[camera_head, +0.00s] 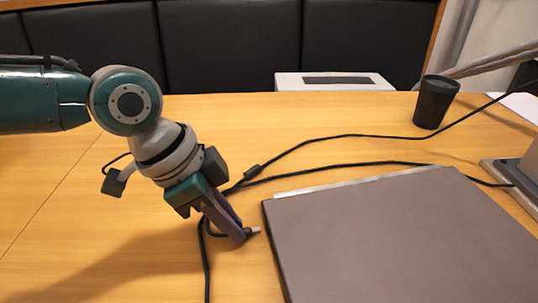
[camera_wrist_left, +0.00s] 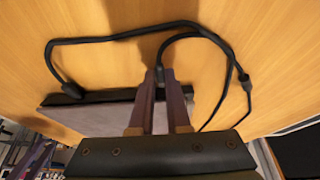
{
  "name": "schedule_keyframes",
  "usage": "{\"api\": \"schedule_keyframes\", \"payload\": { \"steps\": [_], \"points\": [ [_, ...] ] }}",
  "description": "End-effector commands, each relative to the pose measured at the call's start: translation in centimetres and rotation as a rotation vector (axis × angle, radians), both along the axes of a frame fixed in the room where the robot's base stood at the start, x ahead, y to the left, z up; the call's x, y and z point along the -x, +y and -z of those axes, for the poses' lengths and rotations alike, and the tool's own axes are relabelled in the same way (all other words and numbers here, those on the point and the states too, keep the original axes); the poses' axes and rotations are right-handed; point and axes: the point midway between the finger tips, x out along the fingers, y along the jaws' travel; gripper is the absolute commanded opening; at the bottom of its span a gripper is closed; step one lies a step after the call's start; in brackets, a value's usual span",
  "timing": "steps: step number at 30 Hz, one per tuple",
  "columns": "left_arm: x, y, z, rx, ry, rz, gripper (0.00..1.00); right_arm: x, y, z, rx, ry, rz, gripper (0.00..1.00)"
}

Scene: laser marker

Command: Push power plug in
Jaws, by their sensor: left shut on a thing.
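My left gripper (camera_head: 244,236) is low over the table beside the left edge of a flat dark grey device (camera_head: 400,230). It is shut on the power plug, a small dark plug with a light tip (camera_head: 256,230). The tip points right toward the device's edge, with a small gap showing. In the left wrist view, the fingers (camera_wrist_left: 160,90) close around a black cable end (camera_wrist_left: 164,74); the plug's tip is hidden there. The socket is not clearly visible in either view. My right gripper is not in view.
A black cable (camera_head: 330,141) with a thick lump (camera_head: 251,171) runs across the wooden table (camera_head: 60,230), behind the device. A black cup (camera_head: 436,101) stands at the back right. A white box (camera_head: 290,82) is behind the table. The table's left side is clear.

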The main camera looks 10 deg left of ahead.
Motion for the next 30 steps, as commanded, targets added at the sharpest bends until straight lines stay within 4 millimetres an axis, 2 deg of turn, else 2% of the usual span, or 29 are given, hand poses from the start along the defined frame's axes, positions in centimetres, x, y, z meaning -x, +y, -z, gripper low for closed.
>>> {"api": "schedule_keyframes", "payload": {
  "steps": [11,19,26,27,30],
  "points": [
    [0.0,0.0,0.0,0.000,0.000,0.000,0.00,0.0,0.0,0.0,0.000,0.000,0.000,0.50],
    [-1.1,-2.3,0.2,0.002,0.000,0.001,0.00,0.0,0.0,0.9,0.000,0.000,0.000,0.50],
    [-1.2,-2.4,0.0,0.001,0.000,0.000,0.00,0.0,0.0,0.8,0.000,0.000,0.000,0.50],
    [-1.2,-2.4,0.0,0.002,-0.001,0.000,0.16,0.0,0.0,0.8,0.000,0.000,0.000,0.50],
    [-1.1,-2.4,0.0,0.001,0.000,0.000,0.27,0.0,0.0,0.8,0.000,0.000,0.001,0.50]
  ]
}}
